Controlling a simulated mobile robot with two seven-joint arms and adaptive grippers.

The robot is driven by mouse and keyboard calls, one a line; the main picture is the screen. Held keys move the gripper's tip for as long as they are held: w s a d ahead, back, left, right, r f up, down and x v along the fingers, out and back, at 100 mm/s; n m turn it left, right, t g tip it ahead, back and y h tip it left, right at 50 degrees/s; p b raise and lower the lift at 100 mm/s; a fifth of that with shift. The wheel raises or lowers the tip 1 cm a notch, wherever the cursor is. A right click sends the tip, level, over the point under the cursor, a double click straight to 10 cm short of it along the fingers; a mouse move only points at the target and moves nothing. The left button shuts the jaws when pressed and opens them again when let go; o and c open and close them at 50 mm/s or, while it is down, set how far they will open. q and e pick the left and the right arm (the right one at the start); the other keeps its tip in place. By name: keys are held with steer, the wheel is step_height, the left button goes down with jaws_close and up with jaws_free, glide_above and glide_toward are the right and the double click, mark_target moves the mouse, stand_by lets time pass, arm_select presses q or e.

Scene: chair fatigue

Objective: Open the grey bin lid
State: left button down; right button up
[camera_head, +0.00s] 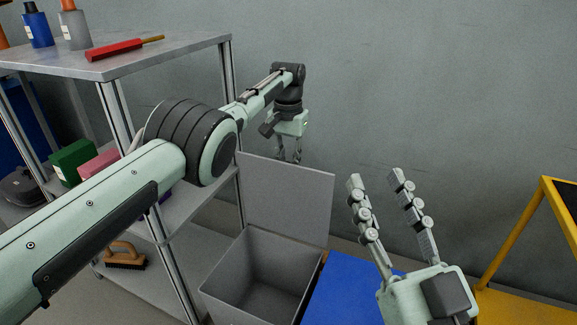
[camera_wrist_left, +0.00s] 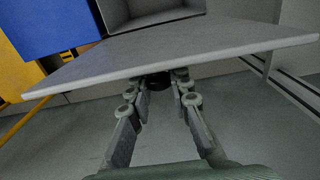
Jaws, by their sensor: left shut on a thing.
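The grey bin (camera_head: 226,296) stands on the floor beside the shelf, its inside visible and empty. Its grey lid (camera_head: 288,197) stands up, roughly upright, at the bin's back edge. My left gripper (camera_head: 289,157) is at the lid's top edge, its fingertips partly hidden behind it. In the left wrist view, the lid (camera_wrist_left: 190,52) spans the picture, and the left fingers (camera_wrist_left: 160,84) close around a small dark knob (camera_wrist_left: 158,82) at its underside in that picture. My right gripper (camera_head: 376,176) is open and empty, right of the lid.
A metal shelf (camera_head: 190,50) with bottles, a red-handled tool (camera_head: 115,48), boxes and a brush (camera_head: 125,258) stands at the left. A blue bin (camera_head: 345,290) is right of the grey one. A yellow frame (camera_head: 515,235) stands at the far right. A wall is close behind.

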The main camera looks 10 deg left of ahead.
arm_select(q)
steer(key=c, duration=1.4)
jaws_free()
steer(key=shift+o, duration=0.2)
